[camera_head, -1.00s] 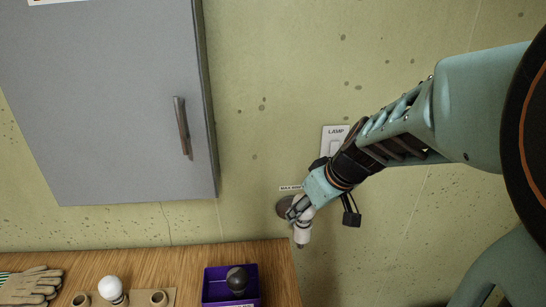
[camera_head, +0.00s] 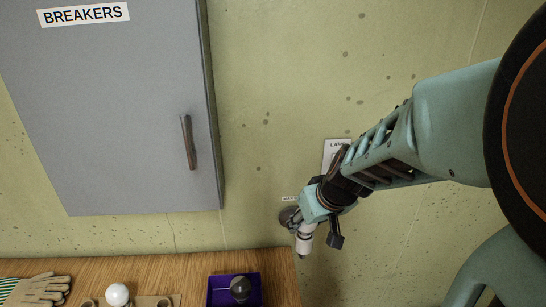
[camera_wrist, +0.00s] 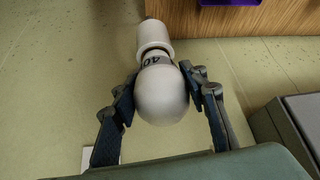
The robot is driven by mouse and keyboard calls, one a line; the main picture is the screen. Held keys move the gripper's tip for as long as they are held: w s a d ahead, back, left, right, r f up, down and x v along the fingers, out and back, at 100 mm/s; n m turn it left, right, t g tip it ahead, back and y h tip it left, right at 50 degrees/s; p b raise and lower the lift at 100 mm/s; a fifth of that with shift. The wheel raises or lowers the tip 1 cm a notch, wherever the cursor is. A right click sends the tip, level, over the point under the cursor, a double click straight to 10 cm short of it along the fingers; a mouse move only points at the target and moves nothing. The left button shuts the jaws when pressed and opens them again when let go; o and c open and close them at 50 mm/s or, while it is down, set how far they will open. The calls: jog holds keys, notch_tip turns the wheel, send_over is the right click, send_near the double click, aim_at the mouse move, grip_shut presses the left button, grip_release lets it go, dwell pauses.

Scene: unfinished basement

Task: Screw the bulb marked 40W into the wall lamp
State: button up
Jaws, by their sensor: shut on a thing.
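My gripper (camera_head: 305,219) is at the wall lamp, low on the wall just right of the bench. It is shut on the white bulb (camera_wrist: 162,98), with one dark finger on each side. The bulb's collar reads "40"; the rest of the marking is turned out of sight. The bulb's neck is lined up with the mouth of the lamp's white socket (camera_wrist: 153,38) and meets it; how deep it sits I cannot tell. In the head view the socket (camera_head: 304,241) hangs below my fingers, beside the round dark wall mount (camera_head: 288,215). The bulb is hidden there.
A purple bin (camera_head: 213,291) on the wooden bench (camera_head: 180,262) holds a dark bulb (camera_head: 240,288). Another white bulb (camera_head: 117,294) stands in a holder, near gloves (camera_head: 38,290). A grey breaker cabinet (camera_head: 130,120) is at upper left. A lamp switch plate (camera_head: 331,158) is partly behind my arm.

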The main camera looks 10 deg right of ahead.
jog(key=shift+m, duration=0.4)
jog(key=shift+m+h, duration=1.1)
jog(key=shift+m, duration=0.6)
jog(key=shift+f+m+b, duration=0.15)
jog(key=shift+m+b, duration=0.15)
jog(key=shift+b, duration=0.75)
jog(key=shift+s+a+m+h+b, duration=0.15)
jog(key=shift+m+h+b, duration=0.3)
jog(key=shift+b, duration=0.85)
jog(key=shift+m+h+b, duration=0.35)
jog(key=shift+m+b, duration=0.5)
jog(key=shift+b, duration=0.75)
jog(key=shift+m+b, duration=0.3)
jog(key=shift+b, duration=0.3)
jog(key=shift+m+g+h+b, duration=0.55)
jog(key=shift+m+b, duration=0.45)
jog(key=shift+b, duration=0.25)
